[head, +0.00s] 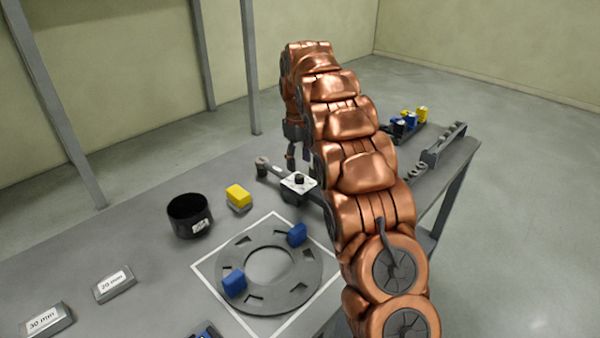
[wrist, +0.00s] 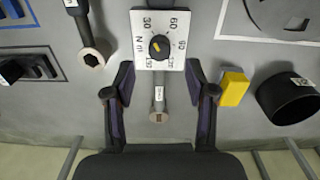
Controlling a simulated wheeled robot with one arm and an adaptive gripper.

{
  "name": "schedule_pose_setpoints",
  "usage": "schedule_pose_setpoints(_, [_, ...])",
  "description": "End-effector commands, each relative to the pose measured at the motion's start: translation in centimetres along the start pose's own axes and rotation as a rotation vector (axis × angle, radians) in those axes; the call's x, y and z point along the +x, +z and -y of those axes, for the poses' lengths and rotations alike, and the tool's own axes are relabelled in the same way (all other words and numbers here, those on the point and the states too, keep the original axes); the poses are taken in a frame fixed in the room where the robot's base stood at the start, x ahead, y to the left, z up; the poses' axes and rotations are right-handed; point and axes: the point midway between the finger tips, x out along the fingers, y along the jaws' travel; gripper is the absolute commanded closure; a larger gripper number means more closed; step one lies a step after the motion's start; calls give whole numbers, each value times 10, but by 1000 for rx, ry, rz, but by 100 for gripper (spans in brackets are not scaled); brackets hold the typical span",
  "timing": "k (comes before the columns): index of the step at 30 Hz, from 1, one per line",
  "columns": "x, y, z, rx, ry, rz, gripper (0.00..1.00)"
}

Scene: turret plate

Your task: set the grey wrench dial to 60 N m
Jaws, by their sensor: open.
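The grey wrench (wrist: 159,98) lies on the table, with a white dial plate (wrist: 147,55) and a black knob (wrist: 160,47). The plate's readable numbers include 30 at upper left and 60 at upper right. The knob's yellow mark sits at its upper left, on the 30 side. In the head view the plate (head: 291,186) and knob (head: 299,178) show beside my arm. My gripper (wrist: 160,68) is open, its fingers either side of the wrench near the plate's lower edge, holding nothing. In the head view my gripper (head: 298,158) is partly hidden by my arm.
A yellow block (wrist: 234,88) and a black cup (wrist: 288,98) stand right of my gripper in the wrist view. Another tool with a ring end (wrist: 92,56) lies to the left. A grey turret plate (head: 225,262) with blue blocks lies at the front in the head view.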

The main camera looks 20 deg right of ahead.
Motion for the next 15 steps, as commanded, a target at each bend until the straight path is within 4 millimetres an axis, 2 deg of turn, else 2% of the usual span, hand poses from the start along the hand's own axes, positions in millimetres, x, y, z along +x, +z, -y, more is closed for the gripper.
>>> schedule_pose_setpoints(9, [34, 1, 0, 1, -1, 2, 44])
schedule_pose_setpoints(15, [48, 0, 0, 1, 1, 0, 44])
